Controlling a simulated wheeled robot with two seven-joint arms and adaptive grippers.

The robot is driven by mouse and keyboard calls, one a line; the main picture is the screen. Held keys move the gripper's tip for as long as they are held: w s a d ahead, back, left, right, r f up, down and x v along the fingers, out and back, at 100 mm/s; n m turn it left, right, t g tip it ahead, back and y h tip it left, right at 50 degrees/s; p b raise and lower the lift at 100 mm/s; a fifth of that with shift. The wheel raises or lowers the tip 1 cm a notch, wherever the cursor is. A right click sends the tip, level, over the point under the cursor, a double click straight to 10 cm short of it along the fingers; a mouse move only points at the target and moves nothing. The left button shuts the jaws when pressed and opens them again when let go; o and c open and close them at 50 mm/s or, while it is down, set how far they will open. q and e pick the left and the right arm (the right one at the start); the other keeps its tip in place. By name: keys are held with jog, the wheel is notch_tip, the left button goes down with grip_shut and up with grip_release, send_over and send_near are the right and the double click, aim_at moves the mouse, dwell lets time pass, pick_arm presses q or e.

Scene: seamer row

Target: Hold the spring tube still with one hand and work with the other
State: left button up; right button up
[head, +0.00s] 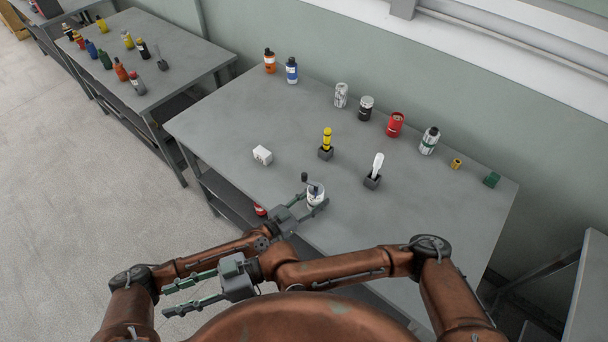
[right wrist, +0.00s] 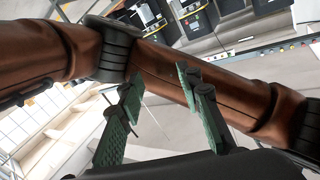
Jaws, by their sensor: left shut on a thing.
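A white cylinder with a dark crank on top (head: 315,194) stands upright near the table's front edge. My left gripper (head: 315,202) is shut on it, one finger on each side. I cannot tell surely which thing is the spring tube. A yellow tube (head: 327,136) stands in a small dark holder (head: 325,154). A white spatula-like piece (head: 378,163) stands in another dark holder (head: 371,182). My right gripper (head: 168,300) is open and empty, off the table at the lower left. In the right wrist view its green fingers (right wrist: 158,88) are apart, with my own arm behind them.
A white block (head: 262,155) sits left of the holders. A red item (head: 260,210) lies by the front edge. Bottles and cans, including a red can (head: 395,124), line the back. A green block (head: 491,179) is at right. The front right tabletop is clear.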

jog(key=d+f+n+t+h, duration=0.1)
jog(key=d+f+n+h, duration=0.45)
jog(key=f, duration=0.35)
jog(key=n+t+h, duration=0.9)
jog(key=t+h, duration=0.3)
jog(key=t, duration=0.4)
send_near(304, 175)
jog(key=x, duration=1)
jog(key=shift+w+f, duration=0.1)
jog(key=shift+f, duration=0.05)
jog(key=shift+c, duration=0.2)
grip_shut()
